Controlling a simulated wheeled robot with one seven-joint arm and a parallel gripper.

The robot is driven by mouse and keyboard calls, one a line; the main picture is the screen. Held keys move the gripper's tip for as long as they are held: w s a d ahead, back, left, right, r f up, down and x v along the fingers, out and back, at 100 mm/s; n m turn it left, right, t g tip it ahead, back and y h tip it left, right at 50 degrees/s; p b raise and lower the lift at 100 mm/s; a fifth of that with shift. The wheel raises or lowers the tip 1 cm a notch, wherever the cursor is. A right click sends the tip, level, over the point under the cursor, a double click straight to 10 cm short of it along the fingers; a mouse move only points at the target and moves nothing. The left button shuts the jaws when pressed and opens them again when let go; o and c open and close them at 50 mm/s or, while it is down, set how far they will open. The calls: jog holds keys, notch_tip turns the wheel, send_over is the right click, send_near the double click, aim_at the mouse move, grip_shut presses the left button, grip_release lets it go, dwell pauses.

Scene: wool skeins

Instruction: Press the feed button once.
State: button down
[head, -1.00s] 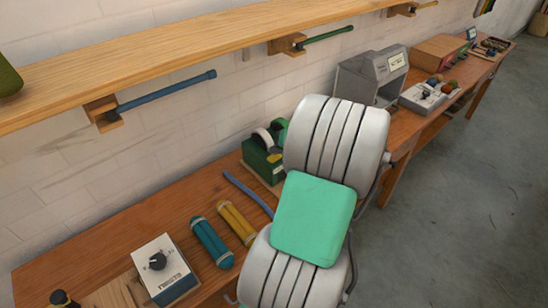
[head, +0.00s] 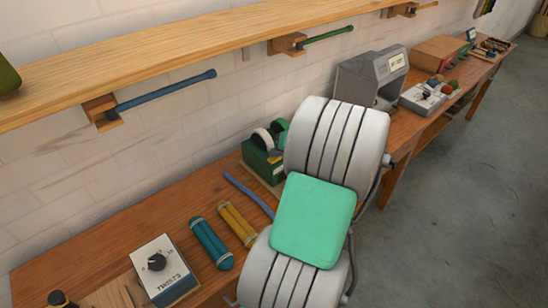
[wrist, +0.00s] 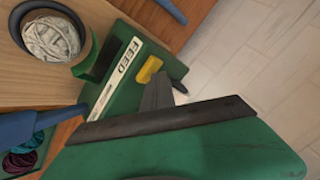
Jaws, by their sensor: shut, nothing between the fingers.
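The green feed machine (wrist: 124,88) fills the upper middle of the wrist view, with a white label reading FEED (wrist: 122,72). A yellow button (wrist: 149,69) sits beside the label. My gripper (wrist: 158,80) is shut and empty, its grey fingertips close to the button's lower edge. I cannot tell whether they touch it. In the head view, a green machine with a white roll (head: 263,158) stands against the wall, partly behind my arm. My gripper is hidden there by my arm.
Blue (head: 211,243) and yellow (head: 237,225) cylinders lie on the bench near a white box with a dial (head: 162,265). A shelf (head: 160,55) with pegs runs above. A grey machine with a display (head: 370,78) stands farther along.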

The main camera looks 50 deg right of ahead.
aim_at(277, 160)
jog(key=shift+f, duration=0.2)
dwell(0.3)
jog(key=shift+r+p, duration=0.65)
jog(key=shift+r, duration=0.4)
notch_tip(277, 160, up, 5)
jog(key=p, duration=0.3)
jog(key=shift+p, duration=0.3)
jog(key=shift+a, duration=0.1)
